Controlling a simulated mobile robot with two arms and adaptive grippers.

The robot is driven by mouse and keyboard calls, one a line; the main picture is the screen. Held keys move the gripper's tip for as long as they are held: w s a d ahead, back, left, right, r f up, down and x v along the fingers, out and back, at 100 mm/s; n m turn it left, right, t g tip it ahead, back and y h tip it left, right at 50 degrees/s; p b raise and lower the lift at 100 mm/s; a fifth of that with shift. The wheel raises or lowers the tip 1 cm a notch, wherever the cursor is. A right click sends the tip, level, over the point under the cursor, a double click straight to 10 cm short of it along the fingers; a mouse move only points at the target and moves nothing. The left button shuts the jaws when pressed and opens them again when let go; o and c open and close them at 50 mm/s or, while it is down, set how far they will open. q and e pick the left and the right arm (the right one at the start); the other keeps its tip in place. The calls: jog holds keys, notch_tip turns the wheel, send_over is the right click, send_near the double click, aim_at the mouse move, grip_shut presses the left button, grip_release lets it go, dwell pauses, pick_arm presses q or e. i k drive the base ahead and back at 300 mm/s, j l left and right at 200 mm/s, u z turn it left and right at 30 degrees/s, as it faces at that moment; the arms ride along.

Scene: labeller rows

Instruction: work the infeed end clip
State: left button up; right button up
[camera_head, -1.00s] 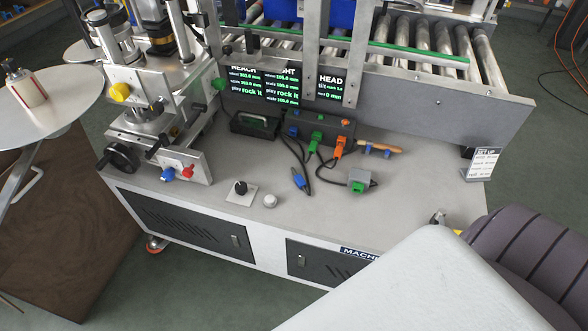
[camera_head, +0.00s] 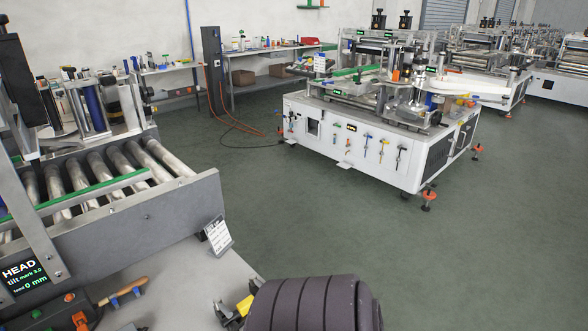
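A white printed card (camera_head: 218,235) stands tilted at the right end of the conveyor side plate (camera_head: 150,220), over the end of the grey machine deck (camera_head: 195,290). Any clip behind or under the card is too small to make out. A dark forked metal piece (camera_head: 228,314) with a yellow part (camera_head: 245,304) shows near the deck's front right corner, partly hidden by a dark ribbed body. I cannot tell whether it is fixed to the deck.
Left of the card are conveyor rollers (camera_head: 100,172), a green-text display (camera_head: 22,275) and a wooden-handled tool (camera_head: 122,291). Another white labelling machine (camera_head: 375,150) stands beyond. Green floor (camera_head: 430,265) is open to the right. An orange cable (camera_head: 215,100) runs by a dark post.

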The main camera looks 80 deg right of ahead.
aim_at(254, 282)
jog(key=z, duration=2.25)
